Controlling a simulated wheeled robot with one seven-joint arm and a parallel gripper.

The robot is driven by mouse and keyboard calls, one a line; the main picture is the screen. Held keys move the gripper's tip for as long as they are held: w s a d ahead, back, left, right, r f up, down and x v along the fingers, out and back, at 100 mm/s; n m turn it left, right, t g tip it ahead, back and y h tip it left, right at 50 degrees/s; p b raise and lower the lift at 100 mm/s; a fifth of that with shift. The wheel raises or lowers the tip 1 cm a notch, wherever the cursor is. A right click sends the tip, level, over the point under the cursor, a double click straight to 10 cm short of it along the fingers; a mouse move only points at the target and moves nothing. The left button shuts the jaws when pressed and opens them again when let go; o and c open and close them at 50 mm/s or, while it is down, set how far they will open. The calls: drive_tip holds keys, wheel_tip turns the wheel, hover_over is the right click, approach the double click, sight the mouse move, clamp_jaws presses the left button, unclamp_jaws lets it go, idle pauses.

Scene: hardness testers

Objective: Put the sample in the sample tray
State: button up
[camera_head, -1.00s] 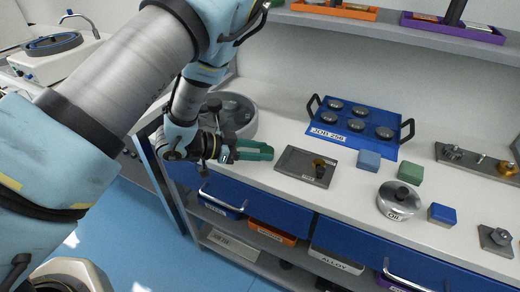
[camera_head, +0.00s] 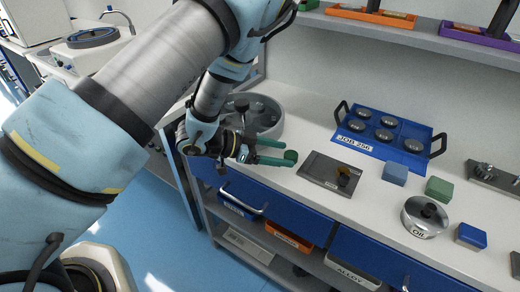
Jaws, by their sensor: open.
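A small dark and brass-coloured piece (camera_head: 346,178), probably the sample, sits on the right part of a flat dark grey plate (camera_head: 318,168) on the bench.
A blue block (camera_head: 395,173), a green block (camera_head: 439,190), an OIL tin (camera_head: 424,218) and another blue block (camera_head: 470,236) stand right of the plate. A round grey container (camera_head: 263,118) is behind my gripper. A shelf (camera_head: 400,34) runs above; drawers are below.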

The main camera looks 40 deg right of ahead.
drive_tip(key=b+v, duration=0.2)
drive_tip(key=v, duration=0.8)
drive_tip(key=shift+a+r, duration=0.15)
drive_tip(key=shift+a, duration=0.15)
